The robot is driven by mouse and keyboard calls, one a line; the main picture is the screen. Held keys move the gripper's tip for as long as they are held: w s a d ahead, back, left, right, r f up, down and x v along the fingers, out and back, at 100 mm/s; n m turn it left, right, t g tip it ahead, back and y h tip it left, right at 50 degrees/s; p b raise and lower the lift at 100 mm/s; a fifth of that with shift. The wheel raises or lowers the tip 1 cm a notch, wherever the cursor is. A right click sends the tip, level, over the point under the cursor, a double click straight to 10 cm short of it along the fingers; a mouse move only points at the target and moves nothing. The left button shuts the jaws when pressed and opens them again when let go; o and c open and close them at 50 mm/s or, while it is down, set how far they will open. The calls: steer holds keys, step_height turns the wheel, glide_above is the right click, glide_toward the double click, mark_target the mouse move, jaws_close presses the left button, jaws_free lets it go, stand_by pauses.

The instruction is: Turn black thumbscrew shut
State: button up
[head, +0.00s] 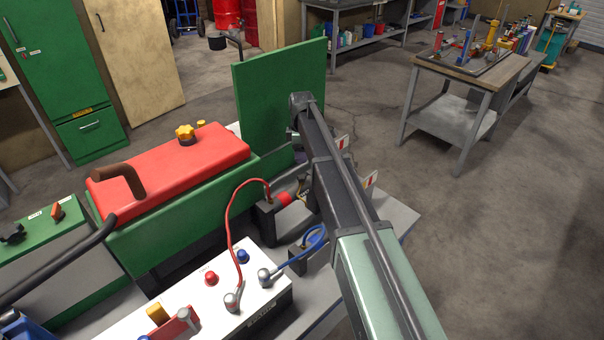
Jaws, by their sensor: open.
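A black knob (12,232) with lobes sits on top of the green box at the left edge. It is the only black screw-like part that I can make out, and I cannot tell whether it is the thumbscrew or how far it is turned. My arm reaches from the bottom right up to the green upright panel (280,85).
A red lid (170,170) carries a yellow knob (185,133) and a brown handle (122,178). A white battery-like box (200,300) has red and blue cables. A workbench (470,75) stands at right; floor between is clear.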

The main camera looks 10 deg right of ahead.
mark_target(302, 176)
step_height(302, 176, down, 11)
steer(key=b, duration=1)
steer(key=shift+r, duration=0.15)
steer(key=c, duration=0.9)
